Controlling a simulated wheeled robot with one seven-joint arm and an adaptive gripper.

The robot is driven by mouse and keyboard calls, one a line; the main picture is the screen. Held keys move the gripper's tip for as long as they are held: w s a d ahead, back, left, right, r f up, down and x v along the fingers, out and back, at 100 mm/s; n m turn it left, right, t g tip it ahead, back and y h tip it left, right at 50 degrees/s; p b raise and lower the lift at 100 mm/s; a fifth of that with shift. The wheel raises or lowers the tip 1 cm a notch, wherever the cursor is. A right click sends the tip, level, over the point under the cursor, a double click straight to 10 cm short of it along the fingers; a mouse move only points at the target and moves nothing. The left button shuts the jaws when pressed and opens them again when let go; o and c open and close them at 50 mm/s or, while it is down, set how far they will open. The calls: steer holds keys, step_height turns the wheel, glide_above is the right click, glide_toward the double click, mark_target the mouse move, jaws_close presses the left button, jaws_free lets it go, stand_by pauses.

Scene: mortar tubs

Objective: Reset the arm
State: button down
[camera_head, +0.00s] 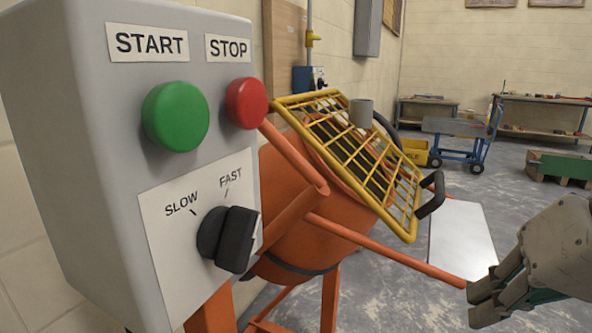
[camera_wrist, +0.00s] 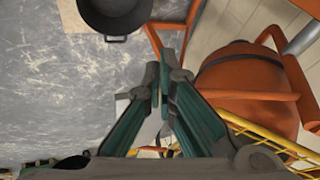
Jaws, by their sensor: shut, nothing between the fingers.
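My gripper (camera_head: 488,300) is at the right edge of the head view, its fingers shut and empty. It looks to be near the end of an orange bar of the mixer; I cannot tell whether it touches. In the wrist view my gripper (camera_wrist: 160,75) shows its two fingers together with nothing between them, above the floor. The rest of my arm is mostly out of the head view.
A grey control box (camera_head: 90,120) with green and red buttons and a black knob fills the left. The orange mixer (camera_head: 315,230) with a yellow grid guard (camera_head: 350,150) stands close by. A black tub (camera_wrist: 115,15) sits on the floor. A blue cart (camera_head: 455,128) stands farther back.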

steer(key=s+a+f+n+g+h+p, duration=0.1)
steer(key=s+a+f+n+g+h, duration=0.25)
steer(key=s+f, duration=0.5)
step_height(320, 180, up, 32)
steer(key=s+d+t+y+p, duration=0.1)
steer(key=t+p, duration=0.1)
steer(key=p, duration=2.7)
steer(key=shift+s+r, duration=0.2)
steer(key=shift+s, duration=0.1)
steer(key=shift+d+n+y, duration=0.1)
steer(key=shift+n+y, duration=0.15)
